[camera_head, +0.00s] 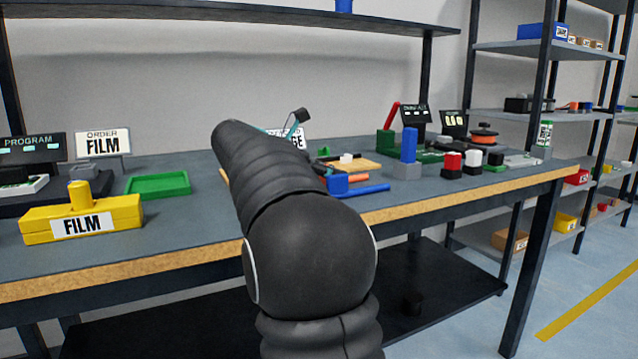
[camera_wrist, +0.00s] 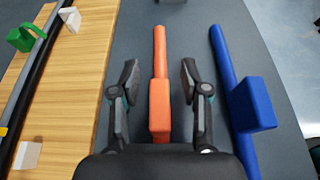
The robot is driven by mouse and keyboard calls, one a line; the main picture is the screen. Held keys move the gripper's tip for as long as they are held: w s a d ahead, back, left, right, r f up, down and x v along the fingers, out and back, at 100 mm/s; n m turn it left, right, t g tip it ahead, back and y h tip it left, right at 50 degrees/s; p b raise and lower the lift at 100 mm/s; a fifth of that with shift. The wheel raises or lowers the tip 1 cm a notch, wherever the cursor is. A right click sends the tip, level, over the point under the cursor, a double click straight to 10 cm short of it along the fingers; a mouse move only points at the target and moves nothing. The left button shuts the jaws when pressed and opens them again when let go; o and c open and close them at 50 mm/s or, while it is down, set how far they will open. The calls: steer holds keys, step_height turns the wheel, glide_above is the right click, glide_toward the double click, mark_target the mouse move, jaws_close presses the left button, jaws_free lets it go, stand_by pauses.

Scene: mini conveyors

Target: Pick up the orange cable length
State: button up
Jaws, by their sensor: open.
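The orange cable length (camera_wrist: 159,65) lies on the grey bench top in the wrist view, a thin straight rod with a thicker block at its near end. My gripper (camera_wrist: 159,76) is open, with one finger on each side of the orange piece and a visible gap on both sides. Nothing is held. The near end of the orange piece meets the dark gripper body at the bottom of the wrist view. In the head view my black arm covers much of this area.
A similar blue length (camera_wrist: 223,60) with a block lies close to the right of my right finger. A wooden board (camera_wrist: 75,80) with a dark rail lies to the left. In the head view, a yellow FILM block (camera_head: 110,218) and a green tray (camera_head: 158,185) stand left.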

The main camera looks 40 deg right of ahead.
jaws_close()
